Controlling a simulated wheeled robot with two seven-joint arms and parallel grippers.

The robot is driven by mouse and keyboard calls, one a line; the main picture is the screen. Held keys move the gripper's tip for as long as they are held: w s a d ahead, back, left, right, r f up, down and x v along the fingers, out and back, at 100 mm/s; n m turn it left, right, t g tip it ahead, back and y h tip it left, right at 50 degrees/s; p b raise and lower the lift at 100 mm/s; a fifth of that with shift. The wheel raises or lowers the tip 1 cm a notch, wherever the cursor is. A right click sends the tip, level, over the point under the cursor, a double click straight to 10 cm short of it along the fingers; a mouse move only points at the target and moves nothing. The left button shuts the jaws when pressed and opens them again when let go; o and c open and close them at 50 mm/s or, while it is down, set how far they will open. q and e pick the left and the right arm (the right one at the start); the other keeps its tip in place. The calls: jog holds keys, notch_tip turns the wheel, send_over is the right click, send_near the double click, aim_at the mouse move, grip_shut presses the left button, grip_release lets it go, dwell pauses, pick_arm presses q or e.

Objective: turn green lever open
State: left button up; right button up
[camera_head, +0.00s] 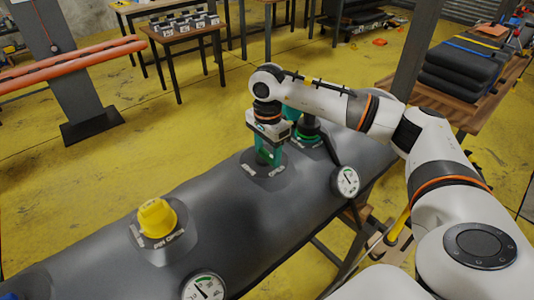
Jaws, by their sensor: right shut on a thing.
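A dark grey inflatable tube (210,210) lies across the lower part of the head view. The green lever (268,156) sits on a round base on top of the tube, with labels beside it. My right gripper (267,148) points straight down over the lever and is shut on it, hiding much of it. Another green part (304,130) on a dark base stands just to the right, partly behind my wrist. A yellow knob (156,217) stands on its own base to the left. My left gripper is not in view.
Two round white gauges sit along the tube's near side, one at the right (346,180) and one at the bottom (203,287). A wooden table (183,40) with small items stands behind. Dark folded stacks (462,65) lie at the right. The yellow floor between is mostly clear.

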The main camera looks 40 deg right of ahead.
aim_at(268, 153)
jog(key=shift+r, duration=0.15)
dwell(0.3)
jog(key=o, duration=1)
jog(key=shift+r, duration=0.4)
notch_tip(268, 153, up, 11)
jog(key=shift+r+b, duration=0.1)
jog(key=shift+b, duration=0.95)
